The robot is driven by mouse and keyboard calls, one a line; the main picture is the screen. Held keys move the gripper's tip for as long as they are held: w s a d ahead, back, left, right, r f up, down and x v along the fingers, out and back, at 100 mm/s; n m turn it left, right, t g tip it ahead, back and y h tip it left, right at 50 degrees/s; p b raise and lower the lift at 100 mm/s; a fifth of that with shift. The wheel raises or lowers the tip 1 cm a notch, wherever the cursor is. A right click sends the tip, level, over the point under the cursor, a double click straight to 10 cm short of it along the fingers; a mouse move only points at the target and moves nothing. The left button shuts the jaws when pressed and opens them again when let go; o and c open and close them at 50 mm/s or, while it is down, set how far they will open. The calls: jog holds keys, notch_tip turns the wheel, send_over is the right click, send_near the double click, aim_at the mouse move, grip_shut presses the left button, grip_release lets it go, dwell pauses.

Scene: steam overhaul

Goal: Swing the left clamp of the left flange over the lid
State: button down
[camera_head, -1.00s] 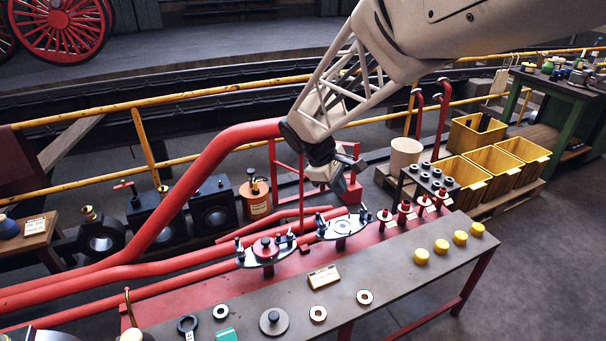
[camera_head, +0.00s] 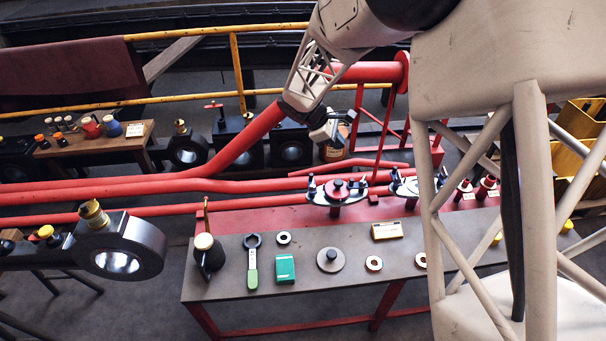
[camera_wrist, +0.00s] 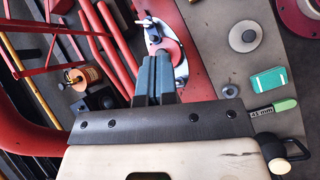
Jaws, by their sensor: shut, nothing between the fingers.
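The left flange (camera_head: 337,198) sits at the back edge of the bench, with a red lid (camera_head: 337,188) and dark knob on it. Its left clamp (camera_head: 311,186) stands upright at the left rim, beside the lid. A second clamp (camera_head: 362,184) stands at the right rim. My gripper (camera_head: 325,132) is shut and empty, above and behind the flange. In the wrist view, the shut fingers (camera_wrist: 157,65) overlap the flange plate (camera_wrist: 182,72) and the edge of the red lid (camera_wrist: 174,50). One clamp (camera_wrist: 151,25) shows beyond them; the left clamp is not clearly visible there.
The right flange (camera_head: 404,187) is partly behind my arm. Red pipes (camera_head: 220,185) run behind the bench. A black oiler (camera_head: 208,257) stands at the left end.

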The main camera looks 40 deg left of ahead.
jog(key=s+a+f+n+t, duration=0.1)
jog(key=s+a+f+n, duration=0.2)
jog(key=a+f, duration=0.4)
jog(key=s+a+f+n+t, duration=0.2)
jog(key=s+a+f, duration=0.4)
jog(key=a, duration=0.7)
jog(key=shift+f+n, duration=0.6)
jog(key=shift+f, duration=0.2)
jog(key=shift+d+f, duration=0.1)
jog(key=shift+d, duration=0.05)
send_near(309, 180)
jog(key=x, duration=0.4)
jog(key=shift+w+f, duration=0.1)
jog(key=shift+f, duration=0.1)
jog(key=shift+w+d, duration=0.55)
jog(key=shift+w, duration=0.15)
